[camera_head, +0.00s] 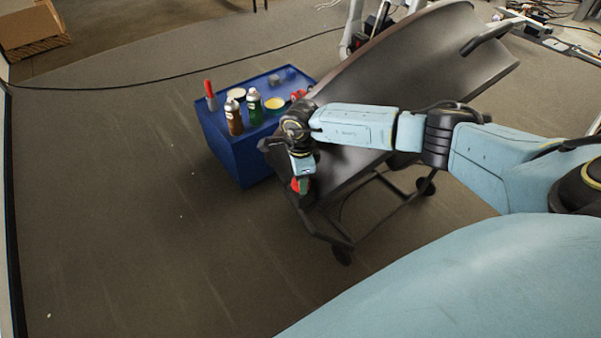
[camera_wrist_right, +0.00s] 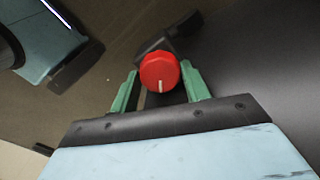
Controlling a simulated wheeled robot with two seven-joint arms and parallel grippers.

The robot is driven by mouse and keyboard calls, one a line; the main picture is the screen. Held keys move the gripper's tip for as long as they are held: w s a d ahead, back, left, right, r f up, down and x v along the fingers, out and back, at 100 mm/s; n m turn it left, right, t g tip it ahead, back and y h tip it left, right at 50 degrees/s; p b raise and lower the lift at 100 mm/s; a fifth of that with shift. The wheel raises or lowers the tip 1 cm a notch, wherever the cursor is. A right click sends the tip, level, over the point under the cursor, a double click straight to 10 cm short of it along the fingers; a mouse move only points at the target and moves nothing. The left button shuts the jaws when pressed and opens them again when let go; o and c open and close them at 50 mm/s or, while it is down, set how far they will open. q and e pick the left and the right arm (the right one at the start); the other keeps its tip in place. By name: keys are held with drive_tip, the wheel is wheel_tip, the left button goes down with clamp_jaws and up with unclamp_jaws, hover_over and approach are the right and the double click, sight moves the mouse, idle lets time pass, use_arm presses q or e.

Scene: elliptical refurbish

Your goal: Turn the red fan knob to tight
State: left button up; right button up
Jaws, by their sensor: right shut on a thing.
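The red fan knob (camera_wrist_right: 160,72) shows in the right wrist view, round and ridged with a white pointer line toward the bottom of the picture. The green fingers of my right gripper (camera_wrist_right: 158,90) stand on either side of it, shut on it. In the head view the knob (camera_head: 296,184) is a small red spot at the lower left end of the dark curved panel (camera_head: 400,75), partly hidden by my right gripper (camera_head: 301,184). My left gripper is not in view. Any marks around the knob are hidden or too small to read.
A blue box (camera_head: 235,150) with bottles, tins and a red-handled tool on top stands left of the panel. The panel rests on a dark wheeled frame (camera_head: 385,195). A black cable (camera_head: 130,78) crosses the floor. The floor at left is clear.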

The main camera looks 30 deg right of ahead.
drive_tip(key=m+p, duration=0.2)
drive_tip(key=m, duration=0.3)
drive_tip(key=shift+r+m+p, duration=0.1)
drive_tip(key=shift+m+p, duration=0.25)
drive_tip(key=shift+m, duration=0.05)
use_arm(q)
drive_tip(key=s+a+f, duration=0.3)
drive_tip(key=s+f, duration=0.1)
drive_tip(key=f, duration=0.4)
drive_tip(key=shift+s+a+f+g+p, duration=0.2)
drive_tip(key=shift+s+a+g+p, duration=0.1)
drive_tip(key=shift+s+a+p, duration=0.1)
use_arm(e)
drive_tip(key=shift+m, duration=1)
drive_tip(key=o, duration=1)
drive_tip(key=shift+d, duration=0.1)
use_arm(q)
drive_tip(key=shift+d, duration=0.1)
use_arm(e)
drive_tip(key=shift+w+d, duration=0.1)
